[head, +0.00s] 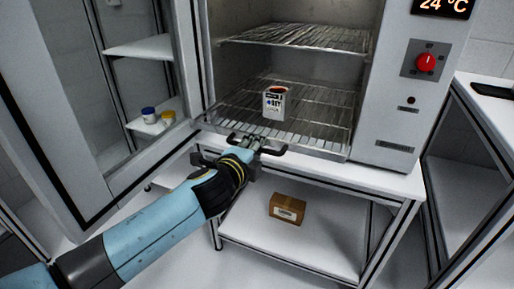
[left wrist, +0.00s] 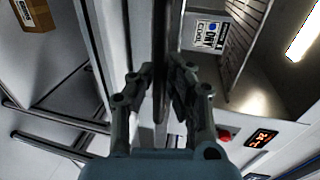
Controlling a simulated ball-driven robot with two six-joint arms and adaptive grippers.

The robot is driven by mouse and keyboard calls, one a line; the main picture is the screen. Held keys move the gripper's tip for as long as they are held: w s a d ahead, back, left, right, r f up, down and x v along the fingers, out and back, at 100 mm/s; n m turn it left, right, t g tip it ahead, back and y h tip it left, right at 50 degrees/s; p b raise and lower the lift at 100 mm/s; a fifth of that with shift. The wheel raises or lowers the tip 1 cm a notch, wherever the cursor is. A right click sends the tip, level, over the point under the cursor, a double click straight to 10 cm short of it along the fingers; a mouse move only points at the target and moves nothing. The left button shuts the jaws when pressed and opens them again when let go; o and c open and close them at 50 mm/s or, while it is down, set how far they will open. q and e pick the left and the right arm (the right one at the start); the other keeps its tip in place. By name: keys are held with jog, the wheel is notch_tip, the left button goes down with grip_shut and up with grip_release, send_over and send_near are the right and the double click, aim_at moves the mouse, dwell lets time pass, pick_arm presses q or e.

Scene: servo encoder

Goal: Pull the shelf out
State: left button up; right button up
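The lower wire shelf (head: 318,128) sits inside the open cabinet, with a dark handle (head: 272,151) along its front edge. A white box with a dark label and red top (head: 276,103) stands on this shelf; it also shows in the left wrist view (left wrist: 207,34). My left gripper (head: 257,143) is at the handle. In the left wrist view its fingers (left wrist: 161,72) close in on both sides of a dark bar, which looks like the handle. The exact finger contact is partly hidden. My right gripper is not in view.
An upper wire shelf (head: 300,38) is empty. A brown box (head: 287,209) lies on the bench's lower level. The control panel (head: 425,62) is at the right.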

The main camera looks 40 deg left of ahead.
pick_arm(q)
jog(key=o, duration=0.4)
jog(key=shift+c, duration=0.2)
jog(key=v, duration=1.2)
jog(key=shift+a, duration=0.1)
jog(key=s+f+n+g+h, duration=0.1)
jog(key=s+f+n+g, duration=0.3)
jog(key=f, duration=1)
jog(key=s+f+n+g, duration=0.1)
jog(key=s+f+g, duration=0.3)
jog(key=f, duration=0.9)
jog(key=s+f+n+g, duration=0.2)
jog(key=s+f, duration=0.3)
jog(key=s, duration=0.5)
jog(key=s+f+n+g+h, duration=0.1)
jog(key=s+f+n, duration=0.3)
jog(key=s, duration=0.6)
jog(key=s+f+n+g+h, duration=0.1)
jog(key=s+f+n+g, duration=0.2)
jog(key=s+f, duration=0.5)
jog(key=s+n, duration=0.1)
jog(key=s, duration=0.1)
jog(key=shift+s, duration=0.3)
